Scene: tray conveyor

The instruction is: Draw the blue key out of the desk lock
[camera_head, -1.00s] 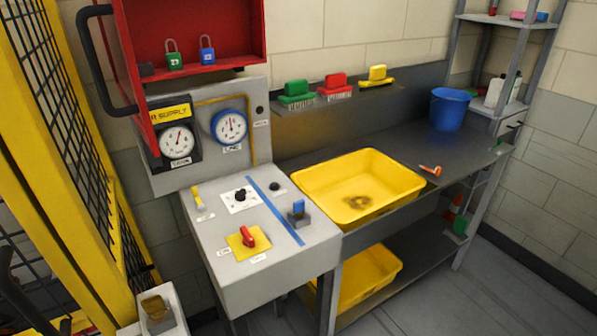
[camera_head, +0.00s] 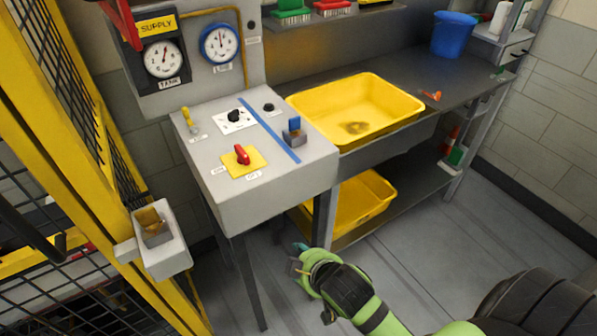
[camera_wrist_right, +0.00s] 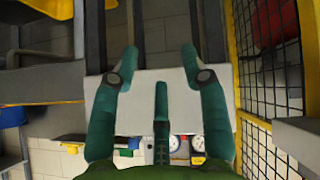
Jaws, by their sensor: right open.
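The blue key (camera_head: 294,125) stands upright in the grey desk lock (camera_head: 295,138), on the right part of the sloping grey desk top (camera_head: 215,188). My right gripper (camera_head: 298,258) is low in front of the desk, below its top and well apart from the key. I cannot clearly make out the key there. My left gripper is out of view.
A blue stripe (camera_head: 262,128) runs beside the lock. A red switch (camera_head: 242,155) and black knobs share the desk top. A yellow basin (camera_head: 355,108) sits right of the desk, a yellow tub (camera_head: 362,202) below. Yellow fencing (camera_head: 100,150) and a small box (camera_head: 160,250) bound the left.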

